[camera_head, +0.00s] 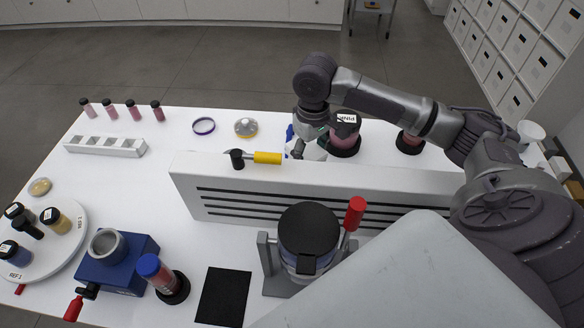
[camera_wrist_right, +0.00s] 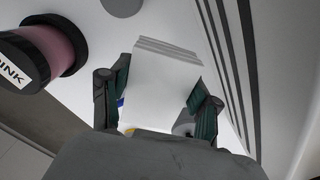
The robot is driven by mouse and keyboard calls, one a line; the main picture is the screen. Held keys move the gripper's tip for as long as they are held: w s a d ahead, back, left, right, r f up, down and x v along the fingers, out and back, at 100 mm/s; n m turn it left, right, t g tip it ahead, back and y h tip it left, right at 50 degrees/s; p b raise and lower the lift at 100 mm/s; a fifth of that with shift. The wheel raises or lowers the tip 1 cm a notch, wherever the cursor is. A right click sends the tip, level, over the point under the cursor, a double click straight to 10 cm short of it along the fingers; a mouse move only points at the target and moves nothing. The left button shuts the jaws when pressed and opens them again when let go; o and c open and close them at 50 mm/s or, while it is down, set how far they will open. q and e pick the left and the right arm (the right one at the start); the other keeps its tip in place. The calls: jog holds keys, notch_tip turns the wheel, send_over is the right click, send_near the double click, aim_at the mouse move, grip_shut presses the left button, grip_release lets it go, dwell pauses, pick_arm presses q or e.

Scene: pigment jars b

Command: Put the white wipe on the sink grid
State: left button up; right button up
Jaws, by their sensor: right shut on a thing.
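My right gripper (camera_head: 307,147) is behind the low white slotted panel (camera_head: 330,183), near the back of the white table. In the right wrist view my right gripper (camera_wrist_right: 160,88) has its two fingers on either side of a flat white piece, the white wipe (camera_wrist_right: 155,75), with layered edges at its far end. The wipe (camera_head: 316,153) shows only in part under the gripper in the head view. Whether it touches the table is unclear. I cannot make out a sink grid in either view. My left gripper is not in view.
A pink jar (camera_head: 344,137) stands close right of the gripper, and another jar (camera_head: 409,142) farther right. A blue-lidded jar (camera_head: 156,274) stands in front.

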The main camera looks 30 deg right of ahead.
jog(key=f, duration=0.2)
jog(key=shift+s+f, duration=0.2)
jog(key=shift+f, duration=0.1)
notch_tip(320, 180, down, 4)
jog(key=shift+w+r+p, duration=0.1)
jog(key=shift+w+p, duration=0.05)
jog(key=shift+p, duration=0.45)
jog(key=shift+f, duration=0.7)
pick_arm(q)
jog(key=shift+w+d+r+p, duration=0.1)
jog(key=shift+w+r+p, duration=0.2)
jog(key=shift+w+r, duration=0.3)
pick_arm(e)
jog(key=shift+f, duration=1.35)
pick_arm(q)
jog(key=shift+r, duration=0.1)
pick_arm(e)
jog(key=o, duration=1)
jog(key=shift+f, duration=0.1)
jog(key=shift+c, duration=0.2)
